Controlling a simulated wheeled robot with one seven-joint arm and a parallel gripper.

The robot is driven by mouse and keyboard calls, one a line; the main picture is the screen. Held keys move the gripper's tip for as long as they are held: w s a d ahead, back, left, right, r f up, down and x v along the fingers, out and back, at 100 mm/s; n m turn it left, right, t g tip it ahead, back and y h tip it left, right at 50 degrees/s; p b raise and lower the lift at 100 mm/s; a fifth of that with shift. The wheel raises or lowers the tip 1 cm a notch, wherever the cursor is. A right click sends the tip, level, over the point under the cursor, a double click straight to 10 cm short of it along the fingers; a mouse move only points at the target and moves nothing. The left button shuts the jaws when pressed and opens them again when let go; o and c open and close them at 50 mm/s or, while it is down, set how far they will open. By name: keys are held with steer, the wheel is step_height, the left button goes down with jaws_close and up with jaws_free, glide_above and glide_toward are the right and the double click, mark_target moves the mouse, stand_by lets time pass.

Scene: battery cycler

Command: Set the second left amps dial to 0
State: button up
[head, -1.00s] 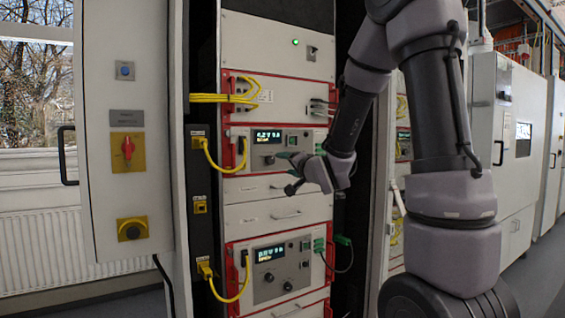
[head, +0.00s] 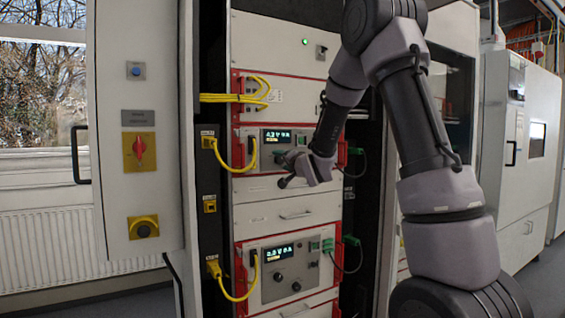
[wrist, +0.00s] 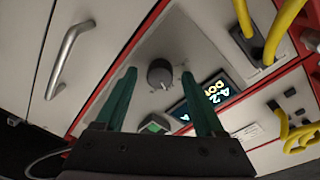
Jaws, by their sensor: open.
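The upper instrument unit (head: 244,151) has a lit display (head: 277,136). In the wrist view its dark round dial (wrist: 160,73) with a pale pointer mark lies between the green fingers of my gripper (wrist: 159,74). The fingers are apart and I see no grip on the dial. The display (wrist: 208,97) is partly covered by the right finger. In the head view my gripper (head: 281,169) is at this unit's front, hiding its dials. The lower unit (head: 256,262) shows a lit display (head: 280,253) and two dark dials (head: 279,279) (head: 296,287).
Yellow cables (head: 226,168) loop at the left of both units. Green plugs (head: 350,241) sit at the right. Plain drawers with handles (head: 296,215) lie between the units. A cabinet door (head: 140,75) with a red switch (head: 139,147) stands at left.

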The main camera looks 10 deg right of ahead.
jaws_close()
steer(key=shift+n, duration=0.3)
steer(key=n, duration=0.3)
steer(key=shift+f, duration=0.1)
steer(key=n, duration=0.5)
steer(key=n+y, duration=0.1)
steer(key=n, duration=0.3)
steer(key=shift+f+n+t+y, duration=0.1)
steer(key=shift+n+t+y, duration=0.2)
steer(key=shift+n, duration=2)
